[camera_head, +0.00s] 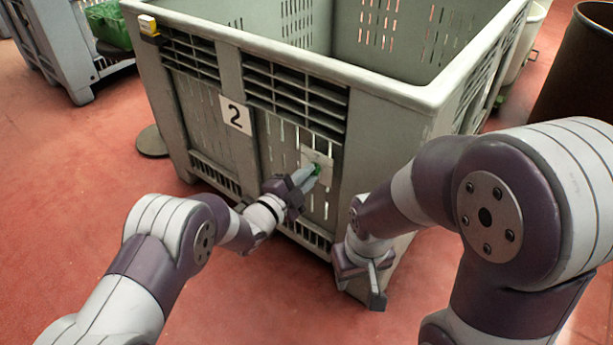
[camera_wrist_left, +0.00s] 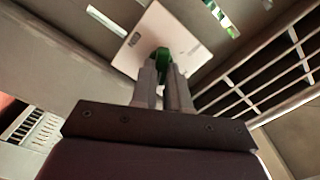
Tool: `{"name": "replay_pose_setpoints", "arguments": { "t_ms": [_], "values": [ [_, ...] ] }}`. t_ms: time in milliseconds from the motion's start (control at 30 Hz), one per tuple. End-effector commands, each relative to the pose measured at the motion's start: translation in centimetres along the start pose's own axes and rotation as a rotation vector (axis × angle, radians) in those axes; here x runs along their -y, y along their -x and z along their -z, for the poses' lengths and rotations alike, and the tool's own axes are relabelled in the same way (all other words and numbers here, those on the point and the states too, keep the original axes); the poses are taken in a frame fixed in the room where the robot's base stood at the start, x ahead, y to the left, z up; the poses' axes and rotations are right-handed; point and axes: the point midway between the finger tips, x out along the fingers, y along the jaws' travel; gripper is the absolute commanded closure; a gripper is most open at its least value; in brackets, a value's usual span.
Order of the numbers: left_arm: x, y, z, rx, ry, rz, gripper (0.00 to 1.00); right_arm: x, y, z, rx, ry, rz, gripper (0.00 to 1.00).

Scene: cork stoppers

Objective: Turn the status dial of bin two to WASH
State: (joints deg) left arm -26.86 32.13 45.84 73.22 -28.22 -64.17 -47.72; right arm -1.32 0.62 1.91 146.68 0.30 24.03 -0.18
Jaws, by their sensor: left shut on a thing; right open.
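Bin two (camera_head: 400,90) is a large grey-green slatted crate with a white "2" label (camera_head: 235,115) on its front. A white dial plate (camera_head: 324,164) is fixed to the front wall, right of the label; it also shows in the left wrist view (camera_wrist_left: 191,35). At its middle is a small green dial knob (camera_wrist_left: 160,57). My left gripper (camera_head: 311,172) is shut on the green knob, with a finger on each side of it in the left wrist view (camera_wrist_left: 163,80). The plate's lettering is too small to read. My right gripper (camera_head: 375,285) is open and empty, low near the bin's front corner.
Another grey crate (camera_head: 75,50) with green contents stands at the back left. A dark brown barrel (camera_head: 583,75) stands at the right. Red floor lies open at the left.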

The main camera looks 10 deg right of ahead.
Motion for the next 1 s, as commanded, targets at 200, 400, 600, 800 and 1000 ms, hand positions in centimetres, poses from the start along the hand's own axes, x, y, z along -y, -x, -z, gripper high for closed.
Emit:
{"name": "replay_pose_setpoints", "arguments": {
  "t_ms": [200, 400, 600, 800, 1000],
  "values": [
    [-0.2, 0.1, -0.1, 0.003, 0.000, -0.004, 0.69, 0.0, 0.0, 0.0, 0.000, 0.000, 0.000, 0.57],
    [-0.1, 0.0, -0.1, 0.002, 0.000, -0.002, 0.60, 0.0, 0.0, 0.0, 0.000, 0.000, 0.000, 0.57],
    [0.2, 0.8, 0.1, 0.002, 0.001, -0.002, 0.60, 0.0, 0.7, 0.1, 0.000, 0.000, 0.000, 0.57],
    [0.7, 5.8, 0.2, 0.006, 0.003, -0.003, 0.60, 0.0, 3.6, 0.4, 0.000, 0.000, 0.000, 0.57],
    [0.4, 10.7, 0.1, 0.005, 0.002, -0.002, 0.60, 0.0, 5.4, 0.7, 0.000, 0.000, 0.000, 0.57]
  ]
}}
